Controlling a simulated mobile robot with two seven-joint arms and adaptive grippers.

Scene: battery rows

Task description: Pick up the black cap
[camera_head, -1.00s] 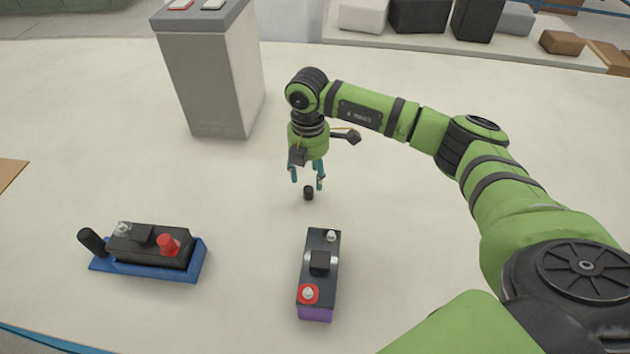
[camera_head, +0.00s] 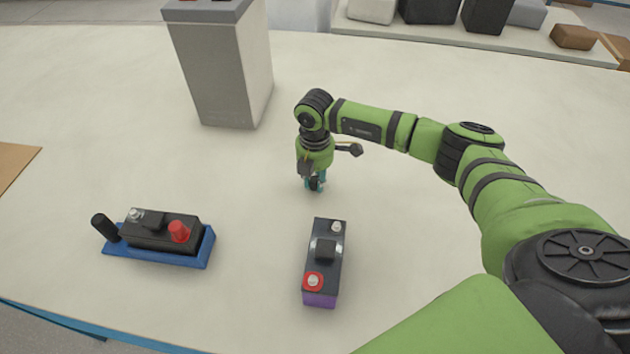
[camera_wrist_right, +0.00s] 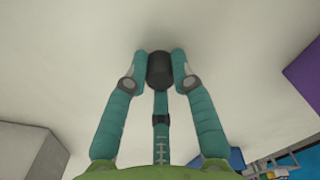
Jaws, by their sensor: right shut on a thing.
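The black cap (camera_wrist_right: 160,70) is a small dark cylinder between the fingertips of my right gripper (camera_wrist_right: 160,73) in the right wrist view. The fingers touch it on both sides. In the head view my right gripper (camera_head: 315,184) points down at the table, and the cap is mostly hidden between the teal fingers. I cannot tell whether the cap still rests on the table. My left gripper is in neither view.
A battery with a purple base (camera_head: 320,299) stands in front of the gripper. A grey pillar (camera_head: 225,75) stands behind left. Table between is clear.

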